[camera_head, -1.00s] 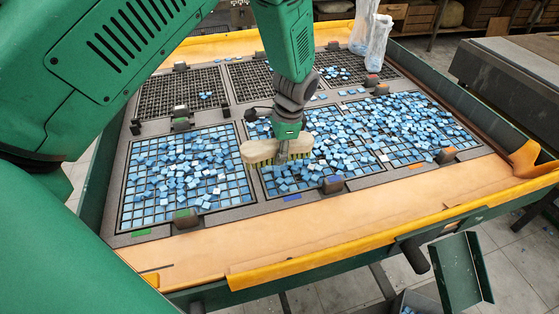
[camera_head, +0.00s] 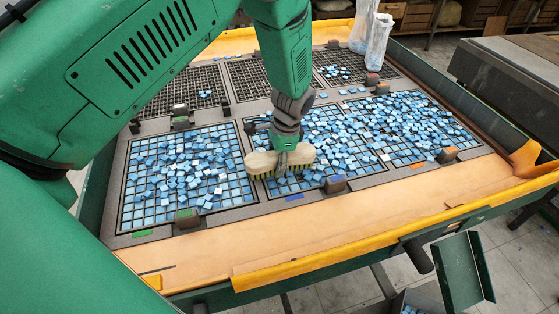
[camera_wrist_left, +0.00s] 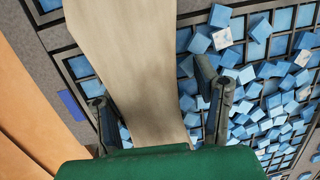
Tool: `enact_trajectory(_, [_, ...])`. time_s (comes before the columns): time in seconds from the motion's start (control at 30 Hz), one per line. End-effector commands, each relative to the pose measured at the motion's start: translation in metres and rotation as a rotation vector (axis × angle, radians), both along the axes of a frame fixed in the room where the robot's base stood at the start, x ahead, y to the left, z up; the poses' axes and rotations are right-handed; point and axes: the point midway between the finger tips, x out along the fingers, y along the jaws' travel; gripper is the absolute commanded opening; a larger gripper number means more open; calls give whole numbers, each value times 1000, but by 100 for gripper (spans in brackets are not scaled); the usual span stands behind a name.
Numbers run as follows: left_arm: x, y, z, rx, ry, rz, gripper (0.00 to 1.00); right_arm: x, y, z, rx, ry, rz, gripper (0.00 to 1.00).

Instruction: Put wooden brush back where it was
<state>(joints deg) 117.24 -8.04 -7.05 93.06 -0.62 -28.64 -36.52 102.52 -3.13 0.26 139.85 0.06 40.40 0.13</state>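The wooden brush (camera_head: 262,163) has a pale wood back and bristles pointing down. It is over the near edge of the middle front tile grid, and whether its bristles touch the tiles is hard to tell. My left gripper (camera_head: 284,163) is shut on the brush's middle from above. In the left wrist view the brush's wooden back (camera_wrist_left: 135,65) runs between the two dark fingers of the left gripper (camera_wrist_left: 160,108). The bristles are hidden there. My right gripper is not in view.
Loose blue tiles (camera_head: 180,170) lie on the front grids. Small brown blocks (camera_head: 335,184) stand along the front edge of the grids. The bare wooden strip (camera_head: 300,225) is clear. Clear bags (camera_head: 378,45) stand at the back.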

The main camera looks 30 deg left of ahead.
Motion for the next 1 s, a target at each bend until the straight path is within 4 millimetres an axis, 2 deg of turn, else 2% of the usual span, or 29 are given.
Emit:
enact_trajectory(0.17, [1, -4, 11, 3, -3, -1, 56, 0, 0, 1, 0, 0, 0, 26])
enact_trajectory(0.5, [6, -17, 79, 4, -6, -1, 56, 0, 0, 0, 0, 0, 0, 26])
enact_trajectory(0.7, [8, -21, 109, 1, -2, -1, 56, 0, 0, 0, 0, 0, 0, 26])
enact_trajectory(1.0, [8, -25, 122, 4, 0, -1, 56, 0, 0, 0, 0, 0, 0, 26])
